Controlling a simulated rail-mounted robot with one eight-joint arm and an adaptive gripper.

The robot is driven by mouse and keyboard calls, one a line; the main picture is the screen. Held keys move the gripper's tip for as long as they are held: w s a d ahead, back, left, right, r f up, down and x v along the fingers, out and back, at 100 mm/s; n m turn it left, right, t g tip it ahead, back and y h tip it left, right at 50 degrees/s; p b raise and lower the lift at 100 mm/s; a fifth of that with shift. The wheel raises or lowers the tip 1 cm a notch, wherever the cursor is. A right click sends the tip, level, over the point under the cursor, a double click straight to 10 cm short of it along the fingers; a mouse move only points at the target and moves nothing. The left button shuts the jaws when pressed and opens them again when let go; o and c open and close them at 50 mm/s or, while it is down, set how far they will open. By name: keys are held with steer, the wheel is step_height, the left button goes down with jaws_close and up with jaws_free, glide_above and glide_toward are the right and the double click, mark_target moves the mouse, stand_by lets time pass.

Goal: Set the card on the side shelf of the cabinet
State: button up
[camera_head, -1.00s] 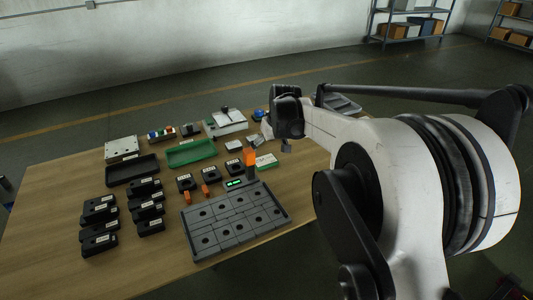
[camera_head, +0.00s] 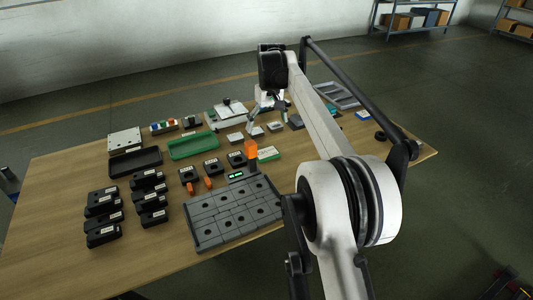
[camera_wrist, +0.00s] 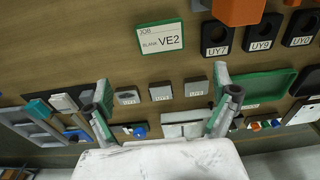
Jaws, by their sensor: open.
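The card (camera_head: 268,153), white with a green edge and printed JOB BLANK VE2, lies flat on the table beside the orange block. It also shows in the wrist view (camera_wrist: 160,39), upper middle, beyond my fingertips. My gripper (camera_wrist: 162,80) is open and empty, its two fingers apart on either side of a row of small grey blocks. In the head view my gripper (camera_head: 268,105) hangs above the table's back middle, behind the card. I cannot make out a cabinet with a side shelf in either view.
An orange block (camera_head: 251,149) stands close to the card. Black labelled blocks (camera_wrist: 262,32), a slotted grey plate (camera_head: 232,212), a green tray (camera_head: 193,145) and a black tray (camera_head: 134,163) crowd the table (camera_head: 70,165). Storage racks (camera_head: 411,20) stand far back.

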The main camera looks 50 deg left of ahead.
mark_target(268, 154)
steer(key=shift+h, duration=0.6)
steer(key=f+b, duration=0.1)
steer(key=f, duration=0.3)
steer(key=d+f, duration=0.1)
steer(key=f, duration=0.3)
steer(key=f+b, duration=0.1)
steer(key=f, duration=0.3)
steer(key=shift+s+d+b, duration=0.15)
steer(key=shift+s+b, duration=0.15)
steer(key=shift+s, duration=0.05)
steer(key=c, duration=1.4)
steer(key=shift+r, duration=0.1)
